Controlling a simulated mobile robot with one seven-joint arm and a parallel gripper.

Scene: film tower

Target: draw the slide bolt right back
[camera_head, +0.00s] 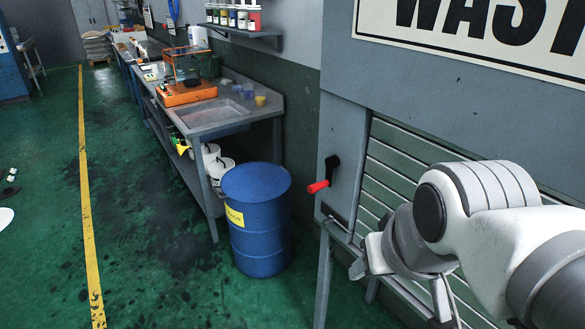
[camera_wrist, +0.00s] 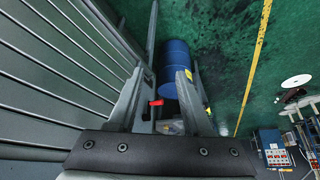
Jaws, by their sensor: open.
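A black handle with a red grip (camera_head: 320,186) is mounted on the grey panel left of the slatted shutter. I cannot tell for sure whether it is the slide bolt. A small dark fitting (camera_head: 334,214) sits below it, too small to make out. My gripper (camera_wrist: 161,72) is open, with nothing seen held between its fingers. In the wrist view the red grip (camera_wrist: 156,103) shows between the fingers, apparently beyond them. In the head view my gripper is low in front of the shutter, to the right of and below the handle, partly hidden by my arm.
A blue drum (camera_head: 257,222) stands on the floor left of the panel. A workbench (camera_head: 213,130) with a sink runs behind it. The slatted shutter (camera_head: 395,170) is under a WASTE sign (camera_head: 480,30). The green floor to the left is mostly clear.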

